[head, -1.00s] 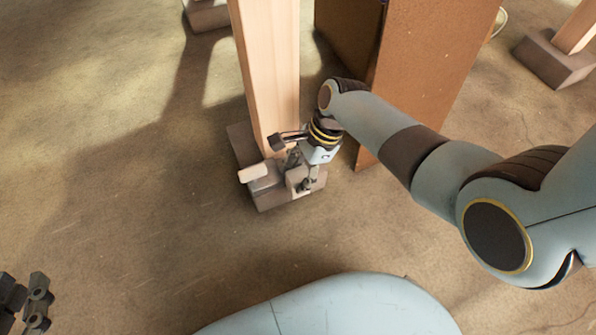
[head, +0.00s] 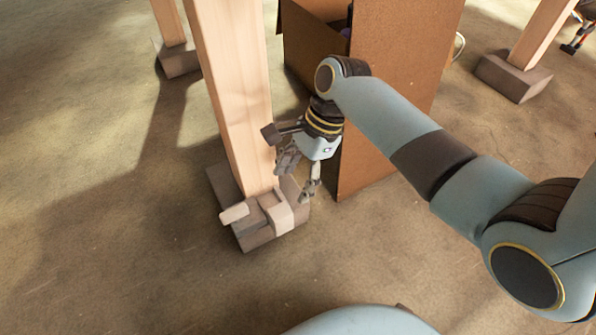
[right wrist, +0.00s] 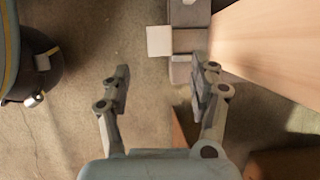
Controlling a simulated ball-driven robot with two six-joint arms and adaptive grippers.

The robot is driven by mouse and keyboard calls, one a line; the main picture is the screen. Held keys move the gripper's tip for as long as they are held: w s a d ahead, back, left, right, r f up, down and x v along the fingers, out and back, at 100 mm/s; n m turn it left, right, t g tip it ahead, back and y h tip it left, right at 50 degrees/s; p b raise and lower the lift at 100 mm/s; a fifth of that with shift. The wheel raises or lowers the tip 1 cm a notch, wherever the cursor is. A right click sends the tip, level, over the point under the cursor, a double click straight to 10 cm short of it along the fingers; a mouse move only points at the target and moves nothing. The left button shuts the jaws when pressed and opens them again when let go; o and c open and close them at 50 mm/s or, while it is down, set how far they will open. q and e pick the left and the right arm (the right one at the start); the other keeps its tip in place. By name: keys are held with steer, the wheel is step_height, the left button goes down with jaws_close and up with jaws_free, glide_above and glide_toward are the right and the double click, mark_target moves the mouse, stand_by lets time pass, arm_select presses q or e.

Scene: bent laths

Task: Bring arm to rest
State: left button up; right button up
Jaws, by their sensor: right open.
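My right gripper (head: 298,180) is open and empty. In the head view it hangs just right of the wooden post (head: 238,100), above the right part of the post's grey foot block (head: 258,238). In the right wrist view the two fingers (right wrist: 158,90) stand wide apart with bare floor between them. A pale, small clamp-like piece (head: 272,214) sits on the foot block at the front of the post. It also shows beyond the fingertips in the right wrist view (right wrist: 188,40). My left gripper does not show.
A brown open box (head: 390,90) stands close behind and right of my right gripper. More posts on grey blocks stand at the back left (head: 178,60) and back right (head: 515,78). The floor (head: 100,240) at the left and front is clear.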

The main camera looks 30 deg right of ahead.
steer(key=shift+v, duration=0.75)
